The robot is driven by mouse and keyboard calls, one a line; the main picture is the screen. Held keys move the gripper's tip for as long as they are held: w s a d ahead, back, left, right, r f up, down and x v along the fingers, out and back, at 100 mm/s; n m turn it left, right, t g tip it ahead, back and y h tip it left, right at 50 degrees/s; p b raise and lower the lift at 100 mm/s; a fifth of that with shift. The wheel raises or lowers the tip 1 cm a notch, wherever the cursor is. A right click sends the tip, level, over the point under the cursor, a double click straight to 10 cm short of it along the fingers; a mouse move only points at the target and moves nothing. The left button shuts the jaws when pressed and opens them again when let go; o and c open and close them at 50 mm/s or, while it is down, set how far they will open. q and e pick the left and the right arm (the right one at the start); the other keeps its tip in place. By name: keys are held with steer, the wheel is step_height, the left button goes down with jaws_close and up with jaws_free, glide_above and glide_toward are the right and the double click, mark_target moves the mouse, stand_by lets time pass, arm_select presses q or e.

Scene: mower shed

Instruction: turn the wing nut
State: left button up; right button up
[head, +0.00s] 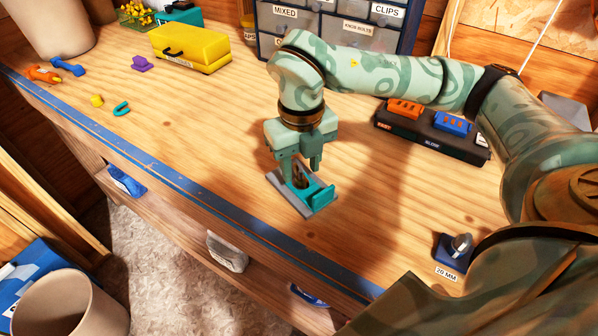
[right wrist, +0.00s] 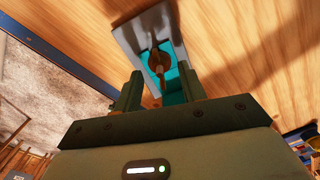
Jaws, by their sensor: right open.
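The wing nut (right wrist: 158,62) is a small brown piece on a teal fixture (head: 320,196) with a grey base plate (head: 275,181). The fixture sits on the wooden bench near its front edge. My right gripper (head: 301,168) is over the fixture, pointing down, and partly hides the nut in the head view. In the right wrist view my right gripper (right wrist: 160,84) is open, with one finger on each side of the nut's line and a gap between them. I cannot tell whether either finger touches the nut. My left gripper is not in view.
A black tray (head: 420,133) with orange and blue blocks lies behind, to the right. A blue holder labelled 20 MM (head: 447,252) stands at the front right. A yellow box (head: 190,48) and labelled drawers (head: 337,10) are at the back.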

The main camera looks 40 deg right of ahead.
steer(key=shift+f, duration=0.9)
jaws_close()
steer(key=n+p, duration=0.3)
steer(key=shift+r, duration=0.4)
steer(key=shift+f+n+p, duration=0.15)
steer(key=shift+n+p, duration=0.15)
steer(key=shift+f, duration=0.15)
jaws_free()
steer(key=shift+f, duration=0.1)
